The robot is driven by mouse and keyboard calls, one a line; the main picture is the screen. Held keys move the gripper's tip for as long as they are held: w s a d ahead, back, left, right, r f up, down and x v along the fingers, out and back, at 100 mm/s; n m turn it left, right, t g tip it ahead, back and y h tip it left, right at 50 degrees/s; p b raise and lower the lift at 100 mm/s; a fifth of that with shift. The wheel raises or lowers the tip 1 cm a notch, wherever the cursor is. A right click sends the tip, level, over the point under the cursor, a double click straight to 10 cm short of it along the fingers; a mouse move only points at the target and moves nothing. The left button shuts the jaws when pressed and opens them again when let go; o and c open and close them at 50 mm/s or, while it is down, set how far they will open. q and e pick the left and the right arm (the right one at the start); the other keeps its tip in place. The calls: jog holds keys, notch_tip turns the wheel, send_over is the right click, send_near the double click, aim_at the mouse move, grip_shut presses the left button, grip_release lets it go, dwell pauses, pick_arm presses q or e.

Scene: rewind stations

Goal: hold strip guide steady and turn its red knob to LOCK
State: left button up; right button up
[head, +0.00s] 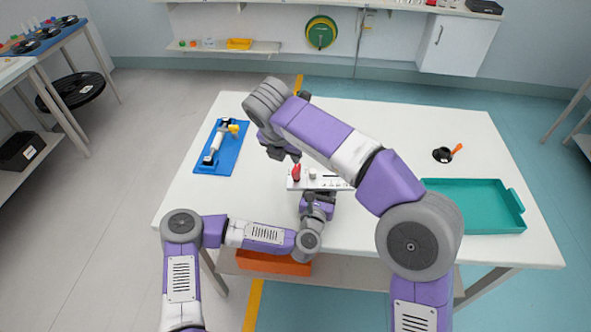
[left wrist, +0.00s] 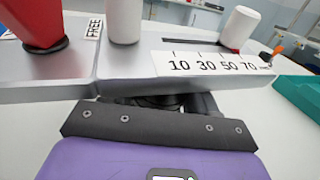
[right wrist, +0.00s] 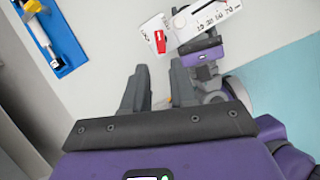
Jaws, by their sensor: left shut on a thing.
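The strip guide (head: 325,182) is a light grey block near the table's front edge, with a 10–70 mm scale (left wrist: 215,65). Its red knob (head: 296,173) stands at the left end, and shows in the right wrist view (right wrist: 160,42). A FREE label (left wrist: 94,28) is beside the knob; its exact setting is unclear. My left gripper (head: 317,196) is shut on the guide's front side; its fingertips are mostly hidden beneath the block. My right gripper (right wrist: 158,85) is open and empty, above and apart from the knob.
A blue tray (head: 230,160) with a tool lies to the left. A teal tray (head: 470,183) is at the right, with a dark round holder (head: 442,155) and orange-handled item behind it. The table's back is clear.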

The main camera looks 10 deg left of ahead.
aim_at(295, 169)
jog(key=x, duration=1.1)
jog(key=shift+w+f, duration=0.1)
jog(key=shift+f, duration=0.3)
grip_shut()
